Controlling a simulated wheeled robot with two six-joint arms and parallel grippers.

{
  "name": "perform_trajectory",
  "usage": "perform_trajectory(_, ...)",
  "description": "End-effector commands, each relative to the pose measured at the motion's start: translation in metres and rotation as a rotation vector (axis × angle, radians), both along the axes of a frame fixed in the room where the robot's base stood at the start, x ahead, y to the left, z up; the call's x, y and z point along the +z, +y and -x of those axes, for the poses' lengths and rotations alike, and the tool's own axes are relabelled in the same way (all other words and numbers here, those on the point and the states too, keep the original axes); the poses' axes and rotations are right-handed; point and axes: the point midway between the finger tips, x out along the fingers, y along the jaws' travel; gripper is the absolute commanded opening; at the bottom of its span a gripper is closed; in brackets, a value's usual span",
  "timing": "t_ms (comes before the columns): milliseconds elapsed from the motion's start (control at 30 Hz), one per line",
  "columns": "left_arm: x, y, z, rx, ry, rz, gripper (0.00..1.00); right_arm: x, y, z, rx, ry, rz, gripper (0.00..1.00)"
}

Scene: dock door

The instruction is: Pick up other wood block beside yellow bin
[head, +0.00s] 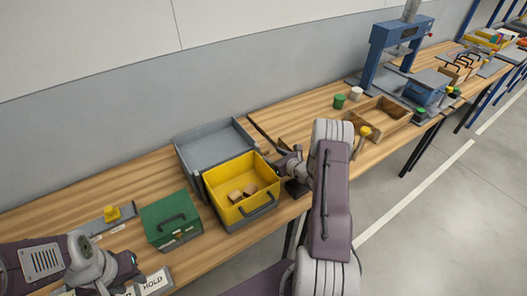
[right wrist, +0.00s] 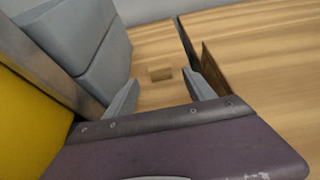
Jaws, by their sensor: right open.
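In the right wrist view a small wood block (right wrist: 160,73) lies on the tabletop, ahead of and between my right fingertips, apart from them. I cannot make it out in the head view, where my right arm and gripper cover that area. My right gripper (head: 281,166) is open and empty, close to the right side of the yellow bin (head: 214,187). Its two fingers also show in the right wrist view (right wrist: 163,89). Two wood blocks (head: 242,193) lie inside the yellow bin. My left gripper (head: 128,274) is low at the left; its jaws are unclear.
A grey bin (head: 209,146) stands behind the yellow bin and edges the left of the right wrist view (right wrist: 85,45). A green box (head: 168,217) stands left of it. A dark gap (right wrist: 188,45) and brown upright panel (right wrist: 213,68) lie right of the block.

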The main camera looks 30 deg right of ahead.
Motion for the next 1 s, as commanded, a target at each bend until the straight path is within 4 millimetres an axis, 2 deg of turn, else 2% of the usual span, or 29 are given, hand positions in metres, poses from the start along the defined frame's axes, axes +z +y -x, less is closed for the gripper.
perform_trajectory(167,0.001,0.0,0.0,0.0,0.0,0.0,0.36,-0.002,0.001,-0.006,0.0,-0.001,0.001,0.63)
perform_trajectory(433,0.006,0.0,0.0,0.0,0.0,0.0,0.36,-0.016,0.005,-0.048,0.003,-0.001,0.001,0.63)
perform_trajectory(700,0.005,0.0,0.0,0.0,0.0,0.0,0.36,-0.018,0.005,-0.053,-0.001,-0.001,0.0,0.63)
perform_trajectory(767,0.005,0.0,0.0,0.0,0.0,0.0,0.36,-0.018,0.005,-0.053,0.0,-0.001,0.0,0.49)
perform_trajectory(933,0.005,0.0,0.0,0.0,0.0,0.0,0.36,-0.018,0.005,-0.053,0.0,-0.001,0.0,0.02)
perform_trajectory(1000,0.005,0.0,0.0,0.0,0.0,0.0,0.36,-0.018,0.005,-0.053,0.0,-0.001,0.0,0.0)
